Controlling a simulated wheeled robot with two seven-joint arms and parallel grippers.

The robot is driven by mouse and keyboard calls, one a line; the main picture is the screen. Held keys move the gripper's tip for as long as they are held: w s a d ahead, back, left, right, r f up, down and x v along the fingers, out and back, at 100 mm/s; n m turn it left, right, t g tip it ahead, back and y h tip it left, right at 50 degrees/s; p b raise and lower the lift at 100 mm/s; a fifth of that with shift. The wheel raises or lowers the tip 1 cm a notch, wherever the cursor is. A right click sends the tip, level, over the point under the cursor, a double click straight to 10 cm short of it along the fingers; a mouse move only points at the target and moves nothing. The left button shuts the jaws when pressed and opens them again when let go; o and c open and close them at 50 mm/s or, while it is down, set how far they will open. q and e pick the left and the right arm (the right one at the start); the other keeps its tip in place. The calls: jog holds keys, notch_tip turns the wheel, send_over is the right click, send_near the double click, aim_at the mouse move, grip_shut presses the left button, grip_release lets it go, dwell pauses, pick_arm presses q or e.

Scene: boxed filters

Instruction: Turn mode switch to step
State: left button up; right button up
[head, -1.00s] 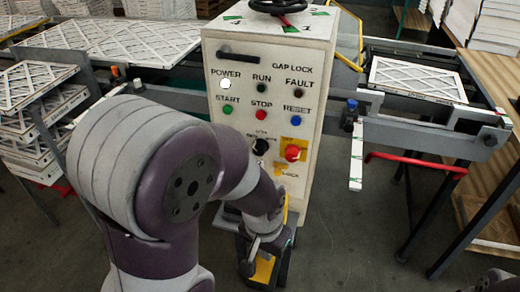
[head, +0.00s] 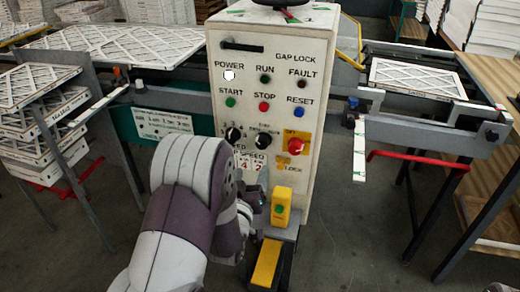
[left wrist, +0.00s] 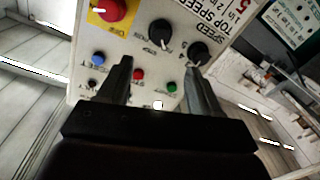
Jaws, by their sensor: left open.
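The control panel (head: 280,70) faces me. The mode switch (head: 264,139) is a black knob with a pale pointer mark, left of the red knob on a yellow plate (head: 295,146). Its small lettering is too blurred to read. The mode switch also shows in the left wrist view (left wrist: 160,33), where the panel appears upside down. My left gripper (left wrist: 159,78) is open and empty, its fingers apart in front of the panel. In the head view the left gripper (head: 258,190) is low before the panel, below the switch and partly hidden by my arm. My right gripper is not in view.
A black speed knob (head: 233,134) sits left of the mode switch. Coloured buttons lie above. A yellow box with a green button (head: 281,206) stands below the panel. Conveyors with framed filters (head: 415,77) flank it, and a red rail (head: 415,160) is at the right.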

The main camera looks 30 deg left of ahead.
aim_at(261, 145)
pick_arm(q)
jog(key=p+x, duration=0.1)
jog(key=x, duration=1.1)
jog(key=shift+w, duration=0.1)
jog(key=shift+f, duration=0.1)
jog(key=c, duration=1.1)
